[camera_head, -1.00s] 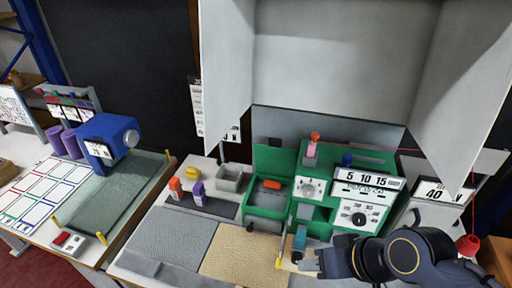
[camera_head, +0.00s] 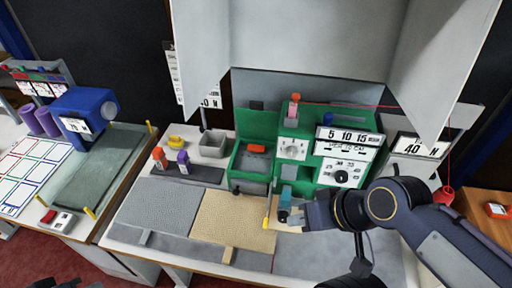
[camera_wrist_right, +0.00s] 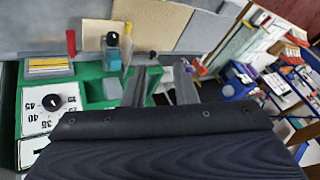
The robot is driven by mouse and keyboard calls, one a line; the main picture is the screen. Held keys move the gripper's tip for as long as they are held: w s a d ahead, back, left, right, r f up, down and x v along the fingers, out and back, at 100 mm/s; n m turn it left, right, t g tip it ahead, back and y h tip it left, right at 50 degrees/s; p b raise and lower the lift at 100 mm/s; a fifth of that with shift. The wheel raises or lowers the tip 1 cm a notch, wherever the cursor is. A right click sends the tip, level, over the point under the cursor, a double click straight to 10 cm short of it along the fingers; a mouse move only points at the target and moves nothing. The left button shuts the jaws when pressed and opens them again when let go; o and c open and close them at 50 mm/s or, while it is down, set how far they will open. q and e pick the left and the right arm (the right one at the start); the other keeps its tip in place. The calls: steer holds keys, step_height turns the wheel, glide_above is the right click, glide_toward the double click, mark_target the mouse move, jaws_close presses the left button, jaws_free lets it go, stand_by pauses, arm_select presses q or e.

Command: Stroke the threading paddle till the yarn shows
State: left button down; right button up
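The green binding machine (camera_head: 265,126) stands on the table, with a dial panel at its right front. A teal block with a dark top (camera_head: 285,203) stands at its front edge; it also shows in the right wrist view (camera_wrist_right: 112,58). I cannot tell which small part is the threading paddle. Red yarn runs from the machine's top to a red cone (camera_head: 444,195) on the right. My right gripper (camera_wrist_right: 160,82) is open, its fingers apart with nothing seen between them. In the head view it is just right of the teal block. A dark shape at the bottom left edge seems my left gripper (camera_head: 80,284).
Grey panels hang above the machine. A yellow post (camera_head: 266,222) stands by the teal block, near a beige rug piece (camera_head: 232,222) and a grey one (camera_head: 165,203). A grey bin (camera_head: 213,145) is left of the machine. A blue machine (camera_head: 85,112) stands on another table.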

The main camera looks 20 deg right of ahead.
jaws_close()
stand_by(1.4)
